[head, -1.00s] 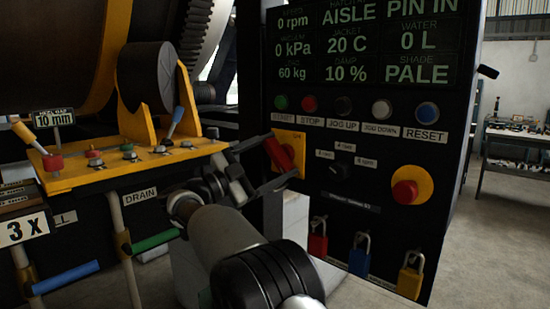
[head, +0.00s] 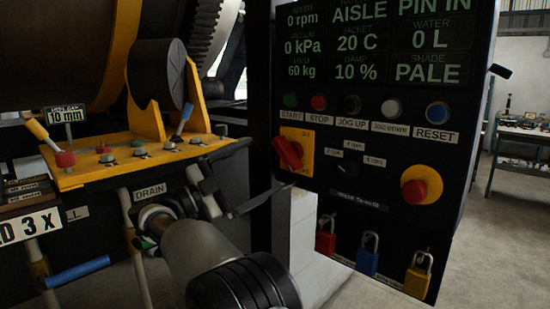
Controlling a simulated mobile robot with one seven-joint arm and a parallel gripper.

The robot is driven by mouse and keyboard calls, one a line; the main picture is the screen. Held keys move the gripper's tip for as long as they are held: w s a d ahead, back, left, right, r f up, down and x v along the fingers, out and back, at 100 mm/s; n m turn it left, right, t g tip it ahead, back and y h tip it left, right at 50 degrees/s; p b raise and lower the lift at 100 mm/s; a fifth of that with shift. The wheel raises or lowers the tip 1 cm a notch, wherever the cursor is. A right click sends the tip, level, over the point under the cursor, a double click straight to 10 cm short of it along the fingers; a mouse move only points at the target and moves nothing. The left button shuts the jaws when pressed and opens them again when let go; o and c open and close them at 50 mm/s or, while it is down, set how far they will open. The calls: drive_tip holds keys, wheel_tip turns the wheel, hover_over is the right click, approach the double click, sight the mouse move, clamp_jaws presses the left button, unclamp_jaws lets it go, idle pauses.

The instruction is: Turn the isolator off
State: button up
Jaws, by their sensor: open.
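The isolator is a red rotary handle (head: 288,152) on a square yellow plate (head: 306,146) at the left side of the black control panel. The handle sits slanted, upper left to lower right; small marks on the plate are too small to read surely. My gripper (head: 262,168) is to the left of and below the isolator, its two dark fingers spread and pointing right toward the panel. It holds nothing, and the fingers appear apart from the handle.
The black panel (head: 370,215) carries a row of buttons, a small selector knob (head: 348,169), a red emergency stop (head: 414,191) and red, blue and yellow padlocks below. Left is a yellow valve bench (head: 120,165) with levers. Open floor lies to the right.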

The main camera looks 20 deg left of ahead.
drive_tip(key=v, duration=0.9)
drive_tip(key=shift+p, duration=0.45)
drive_tip(key=shift+a, duration=0.1)
